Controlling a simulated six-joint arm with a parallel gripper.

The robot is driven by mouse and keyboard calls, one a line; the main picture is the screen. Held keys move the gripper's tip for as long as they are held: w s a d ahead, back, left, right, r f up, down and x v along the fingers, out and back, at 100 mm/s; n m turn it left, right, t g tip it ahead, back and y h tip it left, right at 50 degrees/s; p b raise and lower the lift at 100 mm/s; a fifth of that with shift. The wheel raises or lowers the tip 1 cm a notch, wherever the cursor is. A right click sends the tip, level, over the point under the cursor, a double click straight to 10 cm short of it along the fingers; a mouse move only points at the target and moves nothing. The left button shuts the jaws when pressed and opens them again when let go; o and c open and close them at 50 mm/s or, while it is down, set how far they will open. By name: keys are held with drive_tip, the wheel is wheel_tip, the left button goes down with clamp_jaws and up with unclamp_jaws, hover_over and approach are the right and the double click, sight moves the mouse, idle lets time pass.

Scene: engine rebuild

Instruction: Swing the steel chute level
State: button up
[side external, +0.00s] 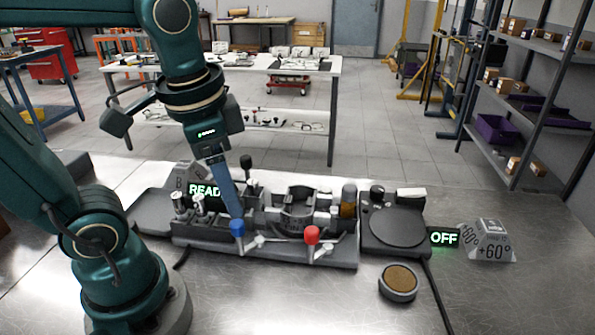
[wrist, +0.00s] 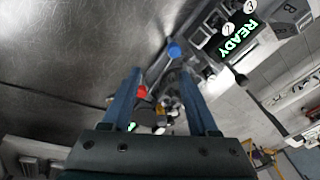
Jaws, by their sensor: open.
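I cannot single out a steel chute with certainty in either view. A long dark grey fixture (side external: 265,250) stands on the steel bench, with a blue-knobbed lever (side external: 237,228), a red-knobbed lever (side external: 312,235) and a black-knobbed lever (side external: 246,162). My gripper (side external: 236,208) points down over its left part, close to the blue knob; contact cannot be told. In the wrist view my gripper (wrist: 160,72) has its two blue fingers apart. The blue knob (wrist: 174,49) shows beyond the fingertips and the red knob (wrist: 141,91) shows between the fingers. My gripper hides part of the fixture.
A green READY display (side external: 204,190) stands behind the fixture. To the right are a dark round-topped device (side external: 396,228), an OFF display (side external: 444,237), a grey block marked +60° (side external: 492,241) and a brown-topped round cup (side external: 398,281). The front bench is mostly clear.

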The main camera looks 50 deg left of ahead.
sight(238, 222)
drive_tip(key=w+a+f+g, duration=0.1)
drive_tip(key=g, duration=0.1)
drive_tip(key=w+f+m+g, duration=0.1)
drive_tip(key=f+g, duration=0.1)
drive_tip(key=w+a+f+g+y, duration=0.1)
drive_tip(key=w+f+g, duration=0.1)
drive_tip(key=shift+a+f+m, duration=0.15)
drive_tip(key=shift+a+m, duration=0.2)
drive_tip(key=shift+m, duration=0.05)
drive_tip(key=shift+x, duration=2.3)
clamp_jaws()
